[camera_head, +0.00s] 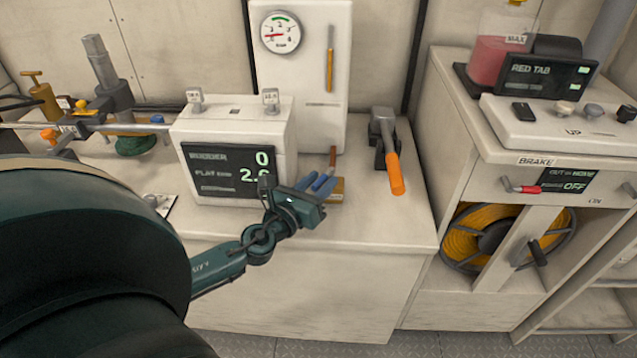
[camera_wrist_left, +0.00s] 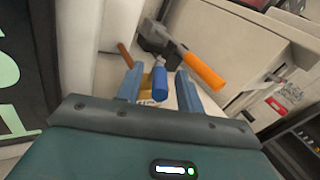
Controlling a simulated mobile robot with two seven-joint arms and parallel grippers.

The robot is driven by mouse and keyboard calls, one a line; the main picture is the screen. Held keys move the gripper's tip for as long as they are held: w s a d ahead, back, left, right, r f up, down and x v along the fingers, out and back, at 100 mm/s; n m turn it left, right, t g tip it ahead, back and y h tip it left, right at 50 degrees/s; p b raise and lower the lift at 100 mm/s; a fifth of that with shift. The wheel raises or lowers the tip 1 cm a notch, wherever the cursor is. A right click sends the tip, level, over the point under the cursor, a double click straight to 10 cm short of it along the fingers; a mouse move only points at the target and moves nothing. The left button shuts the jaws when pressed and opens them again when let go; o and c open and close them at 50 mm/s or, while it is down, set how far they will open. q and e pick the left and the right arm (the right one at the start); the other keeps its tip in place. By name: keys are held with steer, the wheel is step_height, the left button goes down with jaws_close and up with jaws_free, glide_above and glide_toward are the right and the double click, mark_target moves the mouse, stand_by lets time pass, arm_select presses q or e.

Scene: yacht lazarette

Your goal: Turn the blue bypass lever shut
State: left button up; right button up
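The blue bypass lever (camera_wrist_left: 160,84) shows in the left wrist view as a short blue handle, over a brass-coloured body (camera_wrist_left: 147,99). In the head view the lever (camera_head: 321,182) is small and partly hidden by my gripper, beside the brass body (camera_head: 337,190) on the counter. My left gripper (camera_head: 316,184) reaches in from the left. In the wrist view its two fingers (camera_wrist_left: 158,78) stand apart, one on each side of the lever, with a gap visible on both sides. My right gripper is not in view.
A white display box (camera_head: 235,150) stands just left of the gripper. An orange-handled lever (camera_head: 393,165) stands to the right, and a brown handle (camera_head: 332,157) is close behind. A white gauge panel (camera_head: 300,75) rises at the back. The counter's front right is clear.

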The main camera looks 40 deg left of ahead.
arm_select(q)
steer(key=shift+f, duration=0.1)
steer(key=s+b, duration=0.3)
steer(key=s, duration=1)
steer(key=shift+d, duration=0.15)
